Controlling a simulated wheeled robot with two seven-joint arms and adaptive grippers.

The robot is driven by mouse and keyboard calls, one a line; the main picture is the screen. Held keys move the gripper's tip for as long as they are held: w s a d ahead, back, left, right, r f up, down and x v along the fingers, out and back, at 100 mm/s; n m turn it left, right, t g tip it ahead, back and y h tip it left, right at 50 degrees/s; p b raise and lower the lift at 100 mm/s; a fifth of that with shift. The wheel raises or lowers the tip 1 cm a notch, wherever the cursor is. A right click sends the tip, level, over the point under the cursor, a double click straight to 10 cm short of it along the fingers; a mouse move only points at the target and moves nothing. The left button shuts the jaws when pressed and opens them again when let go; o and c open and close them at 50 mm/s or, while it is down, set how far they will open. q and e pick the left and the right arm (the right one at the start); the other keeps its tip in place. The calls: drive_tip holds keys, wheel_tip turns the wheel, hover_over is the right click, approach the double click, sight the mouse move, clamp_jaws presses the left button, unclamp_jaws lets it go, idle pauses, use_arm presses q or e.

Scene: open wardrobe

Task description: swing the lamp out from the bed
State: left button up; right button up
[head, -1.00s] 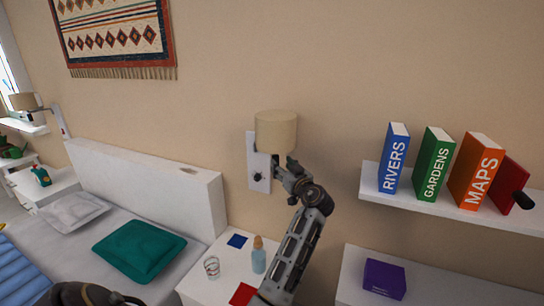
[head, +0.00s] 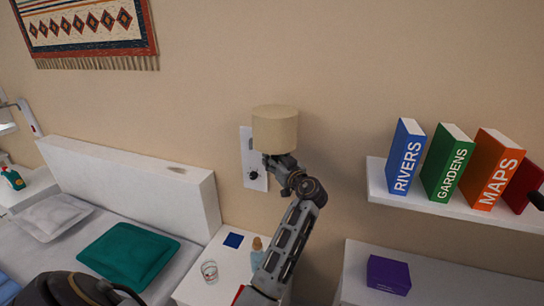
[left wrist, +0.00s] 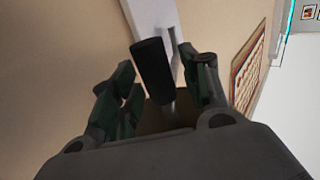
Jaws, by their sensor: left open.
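The wall lamp has a beige drum shade (head: 275,130) in front of a white wall plate (head: 252,158) with a dark knob, above the right side of the bed (head: 75,250). My left gripper (head: 278,162) is just under the shade and hides the lamp's arm in the head view. In the left wrist view a dark upright cylinder (left wrist: 152,65) stands between the spread fingers of my left gripper (left wrist: 157,58). I cannot tell whether either finger touches it. My right gripper does not show clearly.
A white nightstand (head: 215,265) below the lamp holds a glass (head: 209,271), a bottle (head: 257,255) and a blue square (head: 234,240). A shelf (head: 430,203) with several books is to the right. A purple box (head: 388,275) lies below it. The wall between lamp and shelf is bare.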

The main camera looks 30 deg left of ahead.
use_arm(q)
drive_tip(key=shift+d, duration=0.1)
drive_tip(key=shift+c, duration=0.6)
clamp_jaws()
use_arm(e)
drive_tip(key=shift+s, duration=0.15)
